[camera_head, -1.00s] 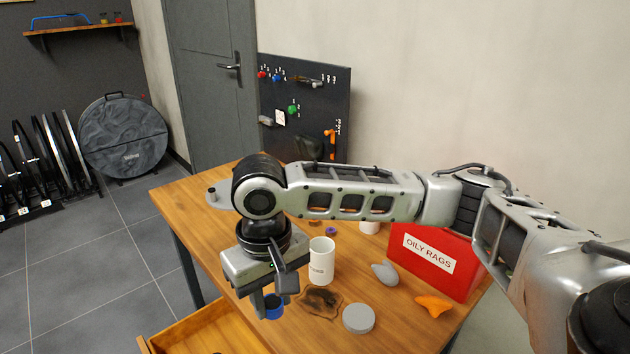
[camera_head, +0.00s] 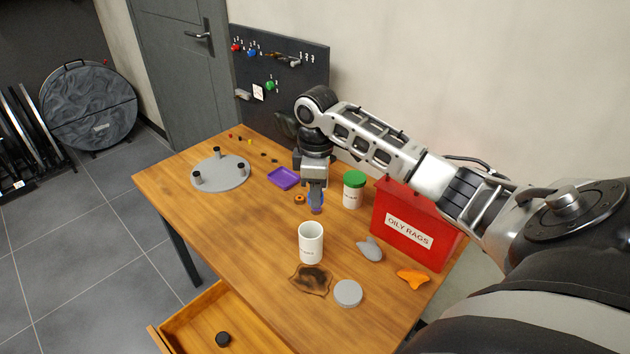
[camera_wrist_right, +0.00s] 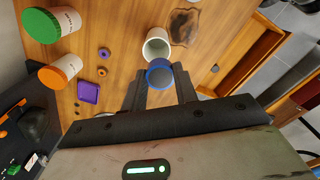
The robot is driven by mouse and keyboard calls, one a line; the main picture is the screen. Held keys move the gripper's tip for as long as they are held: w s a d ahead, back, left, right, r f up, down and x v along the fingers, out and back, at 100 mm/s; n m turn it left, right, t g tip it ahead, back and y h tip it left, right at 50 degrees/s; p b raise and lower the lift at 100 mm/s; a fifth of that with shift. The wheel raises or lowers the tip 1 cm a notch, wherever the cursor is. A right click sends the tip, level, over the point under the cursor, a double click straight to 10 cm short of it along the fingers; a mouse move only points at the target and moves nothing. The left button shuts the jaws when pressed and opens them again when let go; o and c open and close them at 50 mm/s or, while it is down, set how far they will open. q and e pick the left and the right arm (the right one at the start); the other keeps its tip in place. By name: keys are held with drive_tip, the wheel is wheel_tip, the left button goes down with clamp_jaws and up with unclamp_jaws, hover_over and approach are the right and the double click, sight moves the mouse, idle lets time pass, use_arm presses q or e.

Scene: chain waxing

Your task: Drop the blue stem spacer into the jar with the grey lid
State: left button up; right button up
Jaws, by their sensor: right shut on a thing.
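The blue stem spacer (camera_head: 317,198) is a short blue ring. My right gripper (camera_head: 316,208) is shut on it and holds it pointing down behind the open white jar (camera_head: 311,243). In the right wrist view the spacer (camera_wrist_right: 159,75) sits between the fingertips (camera_wrist_right: 160,86), close to the mouth of the jar (camera_wrist_right: 157,43) in that picture. The jar stands upright without a lid. A round grey lid (camera_head: 348,293) lies flat on the table to the jar's front right. My left gripper is not in view.
A green-lidded jar (camera_head: 354,188) and a red rag box (camera_head: 412,230) stand right of the gripper. A purple tray (camera_head: 283,179) and a grey disc with posts (camera_head: 220,174) lie left. An orange-lidded jar (camera_wrist_right: 60,72) shows in the wrist view. A drawer (camera_head: 180,329) is open in front.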

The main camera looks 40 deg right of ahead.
drive_tip(key=shift+f, duration=2.8)
drive_tip(key=o, duration=1)
wheel_tip(320, 180, up, 16)
drive_tip(key=shift+a+f, duration=0.1)
